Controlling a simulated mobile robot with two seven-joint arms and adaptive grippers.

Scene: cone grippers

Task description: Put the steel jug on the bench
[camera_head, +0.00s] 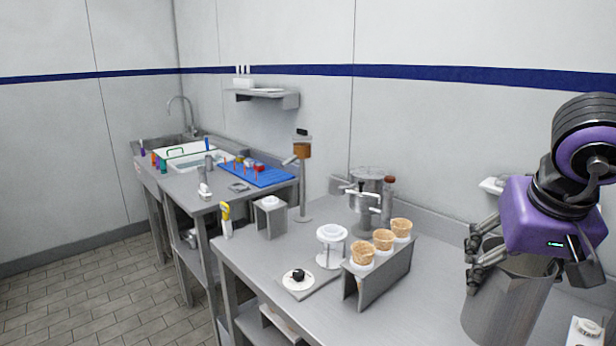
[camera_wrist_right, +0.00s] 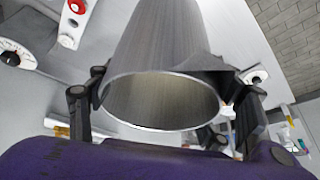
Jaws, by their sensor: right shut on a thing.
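The steel jug (camera_head: 507,302) is a tall grey metal cylinder at the right of the head view. My right gripper (camera_head: 484,262), with a purple body, is at its rim and shut on it. In the right wrist view the jug's open mouth (camera_wrist_right: 160,100) faces the camera, with a dark finger at each side of the rim. The jug looks upright at the right part of the steel bench (camera_head: 405,318). Its base is near the lower picture edge, and I cannot tell whether it touches the bench. My left gripper is not in view.
A cone stand (camera_head: 382,277) with three cones is left of the jug. Behind it is a steel machine (camera_head: 368,205). A white round stand (camera_head: 331,245) and a flat plate with a black knob (camera_head: 298,277) are further left. Bare bench lies between cone stand and jug.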

